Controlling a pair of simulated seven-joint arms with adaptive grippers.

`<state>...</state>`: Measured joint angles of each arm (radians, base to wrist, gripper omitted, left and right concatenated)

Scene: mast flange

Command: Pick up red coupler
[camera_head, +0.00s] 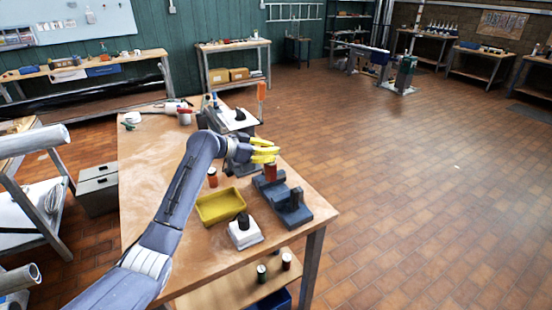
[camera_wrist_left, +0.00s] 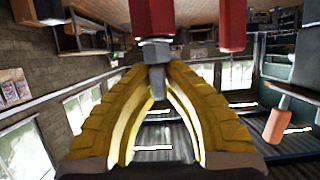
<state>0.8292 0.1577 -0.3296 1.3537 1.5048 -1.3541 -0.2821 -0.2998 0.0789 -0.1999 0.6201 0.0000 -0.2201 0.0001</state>
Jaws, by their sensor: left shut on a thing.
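My left gripper (camera_head: 265,154) has its yellow fingers shut over the dark blue-grey holder. Just below the fingers is the red coupler (camera_head: 270,173), upright at the holder's far end. In the left wrist view the fingers (camera_wrist_left: 157,92) close on a grey stem joined to a red body (camera_wrist_left: 152,18), which I take as the coupler. I cannot tell whether it still touches the holder (camera_head: 292,212). A second red cylinder (camera_head: 212,178) stands on the table left of the gripper. My right gripper is not in view.
A yellow tray (camera_head: 208,217) and a white block (camera_head: 245,239) with a dark peg stand on the wooden table (camera_head: 150,209), left of the holder. An orange-topped post (camera_head: 262,91) rises behind the gripper. Open tiled floor lies to the right.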

